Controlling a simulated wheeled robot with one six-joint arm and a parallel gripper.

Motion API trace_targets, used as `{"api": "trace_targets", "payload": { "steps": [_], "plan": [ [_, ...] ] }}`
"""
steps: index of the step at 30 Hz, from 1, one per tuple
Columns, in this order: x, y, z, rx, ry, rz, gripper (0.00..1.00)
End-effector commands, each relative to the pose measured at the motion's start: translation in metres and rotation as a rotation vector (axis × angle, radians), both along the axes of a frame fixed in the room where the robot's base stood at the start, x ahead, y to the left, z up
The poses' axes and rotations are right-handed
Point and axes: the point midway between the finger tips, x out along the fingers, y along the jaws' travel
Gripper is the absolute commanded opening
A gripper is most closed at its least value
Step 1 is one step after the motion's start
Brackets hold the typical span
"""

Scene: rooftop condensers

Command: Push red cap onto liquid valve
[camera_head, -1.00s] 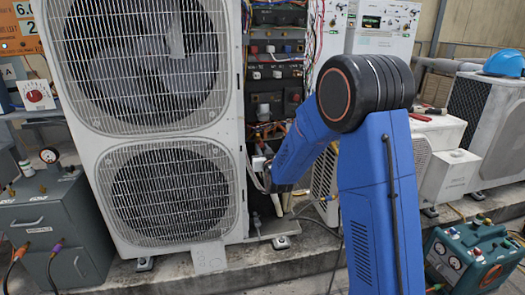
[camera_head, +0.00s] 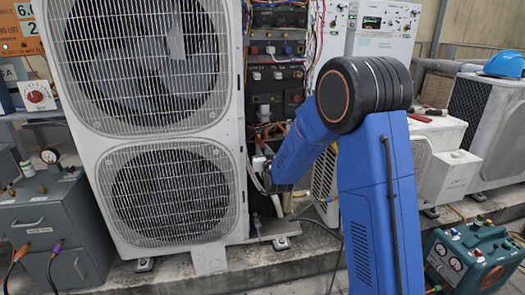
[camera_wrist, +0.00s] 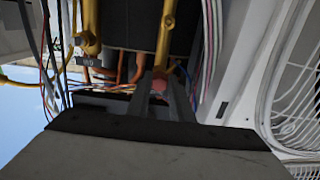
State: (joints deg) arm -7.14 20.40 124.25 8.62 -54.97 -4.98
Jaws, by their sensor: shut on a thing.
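In the wrist view my gripper (camera_wrist: 160,97) is shut on a small red cap (camera_wrist: 159,86), which sits between the fingertips. A brass valve body with a pipe (camera_wrist: 165,38) lies just beyond the cap, in line with it. I cannot tell whether cap and brass touch. A second brass fitting (camera_wrist: 89,40) is to the left, with a small dark label below it that I cannot read clearly. Which of them is the liquid valve is not clear. In the head view my gripper is at the condenser's open side bay, and my arm hides the cap and valves.
The large condenser (camera_head: 240,150) stands left of my arm, its open bay (camera_head: 275,75) full of wires. In the wrist view, loose wires (camera_wrist: 48,70) run left and a white panel (camera_wrist: 240,70) is close on the right. A teal machine (camera_head: 474,255) stands at lower right.

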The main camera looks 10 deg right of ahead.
Motion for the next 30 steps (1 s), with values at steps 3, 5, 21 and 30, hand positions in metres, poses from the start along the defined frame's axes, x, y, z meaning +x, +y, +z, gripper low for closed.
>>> {"api": "trace_targets", "payload": {
  "steps": [3,5,21,30],
  "plan": [
    [0.0015,-0.0001,-0.0001,0.000,0.000,0.000,0.00],
    [0.0022,-0.0001,-0.0001,0.000,0.000,0.000,0.00],
    [0.0089,-0.0001,-0.0001,0.000,0.000,0.000,0.00],
    [0.0092,-0.0001,0.0000,0.000,0.000,0.000,0.42]
  ]
}}
